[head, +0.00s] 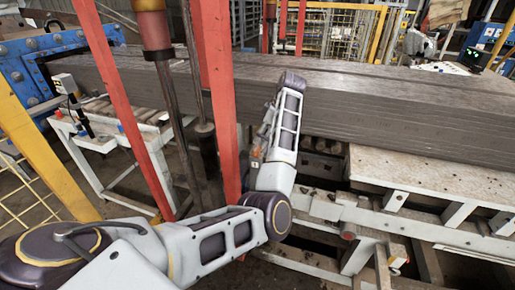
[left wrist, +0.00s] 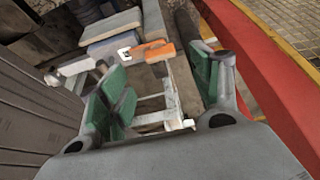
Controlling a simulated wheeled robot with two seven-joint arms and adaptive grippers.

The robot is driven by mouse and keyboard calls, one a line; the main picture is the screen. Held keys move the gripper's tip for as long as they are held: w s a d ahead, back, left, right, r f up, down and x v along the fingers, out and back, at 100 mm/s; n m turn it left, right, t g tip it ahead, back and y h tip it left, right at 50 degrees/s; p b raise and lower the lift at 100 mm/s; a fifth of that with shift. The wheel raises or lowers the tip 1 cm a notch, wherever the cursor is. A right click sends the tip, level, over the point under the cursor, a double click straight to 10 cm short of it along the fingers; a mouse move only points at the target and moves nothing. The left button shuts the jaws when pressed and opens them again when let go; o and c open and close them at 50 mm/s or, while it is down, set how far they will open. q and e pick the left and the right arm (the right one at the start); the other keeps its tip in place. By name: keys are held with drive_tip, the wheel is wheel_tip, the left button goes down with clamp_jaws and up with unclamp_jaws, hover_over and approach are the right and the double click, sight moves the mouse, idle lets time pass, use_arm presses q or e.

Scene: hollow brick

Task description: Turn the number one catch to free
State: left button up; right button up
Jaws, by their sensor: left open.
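An orange lever (left wrist: 151,50), which looks like the catch, shows in the left wrist view beyond my fingertips, beside a small white-marked part (left wrist: 125,54). I cannot read a number on it. My left gripper (left wrist: 163,68) is open, its two green-padded fingers spread apart with nothing held between them. The lever lies ahead of the gap, apart from the pads as far as I can tell. In the head view my left gripper (head: 261,143) is mostly hidden behind my own wrist, near a red post. My right gripper is in neither view.
Red posts (head: 217,80) stand close to my left arm, and a red beam (left wrist: 265,70) runs along the right in the wrist view. A long grey ribbed block (head: 400,105) crosses behind. A pale bench (head: 435,178) stands at the right.

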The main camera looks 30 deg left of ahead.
sight(257, 148)
use_arm(q)
drive_tip(key=shift+p+x, duration=0.4)
drive_tip(key=shift+x, duration=3.2)
drive_tip(key=c, duration=1)
